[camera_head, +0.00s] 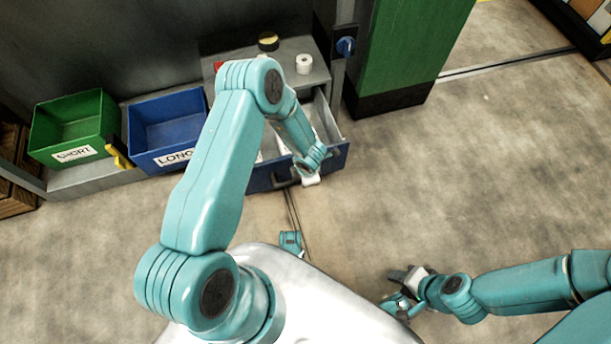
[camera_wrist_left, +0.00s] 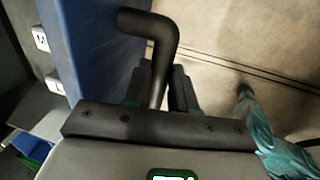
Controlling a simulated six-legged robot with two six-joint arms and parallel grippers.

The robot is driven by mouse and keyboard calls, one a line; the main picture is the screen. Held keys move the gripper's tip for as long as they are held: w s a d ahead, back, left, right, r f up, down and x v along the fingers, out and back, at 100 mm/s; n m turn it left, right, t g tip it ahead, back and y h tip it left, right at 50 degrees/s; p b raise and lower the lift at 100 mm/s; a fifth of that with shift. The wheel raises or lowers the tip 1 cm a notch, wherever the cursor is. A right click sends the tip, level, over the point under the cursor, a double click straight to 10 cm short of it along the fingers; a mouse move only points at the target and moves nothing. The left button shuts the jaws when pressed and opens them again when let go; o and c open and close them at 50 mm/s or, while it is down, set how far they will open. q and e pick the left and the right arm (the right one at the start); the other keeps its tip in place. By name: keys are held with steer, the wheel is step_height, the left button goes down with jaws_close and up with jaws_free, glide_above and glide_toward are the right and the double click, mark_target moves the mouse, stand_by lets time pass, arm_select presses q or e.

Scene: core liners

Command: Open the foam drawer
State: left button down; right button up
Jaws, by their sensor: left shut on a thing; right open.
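The foam drawer (camera_head: 335,157) has a blue front and stands pulled out from the grey cabinet, with its metal inside showing in the head view. Its blue front (camera_wrist_left: 90,42) and bent black handle (camera_wrist_left: 158,28) show in the left wrist view. My left gripper (camera_wrist_left: 160,88) is shut on the handle, with one dark finger on each side of it. In the head view my left arm covers part of the drawer and its contents, and the grip is hard to see. My right gripper (camera_head: 402,284) is open and empty, low in front of my body.
A green bin (camera_head: 75,112) labelled SHORT and a blue bin (camera_head: 168,115) labelled LONG stand left of the drawer. A white roll (camera_head: 304,64) and a yellow-black roll (camera_head: 268,41) sit on the grey top. A green post (camera_head: 410,45) stands to the right. The floor in front is clear.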

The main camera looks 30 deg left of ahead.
arm_select(q)
steer(key=shift+w, duration=0.15)
steer(key=c, duration=0.9)
jaws_free()
steer(key=shift+a, duration=0.1)
steer(key=r+p, duration=0.2)
steer(key=r, duration=0.3)
steer(key=s+d+r+p, duration=0.1)
steer(key=r+p, duration=0.1)
steer(key=r, duration=0.3)
steer(key=s+d+r+p, duration=0.1)
steer(key=r+p, duration=0.2)
steer(key=r, duration=0.3)
steer(key=shift+d, duration=0.2)
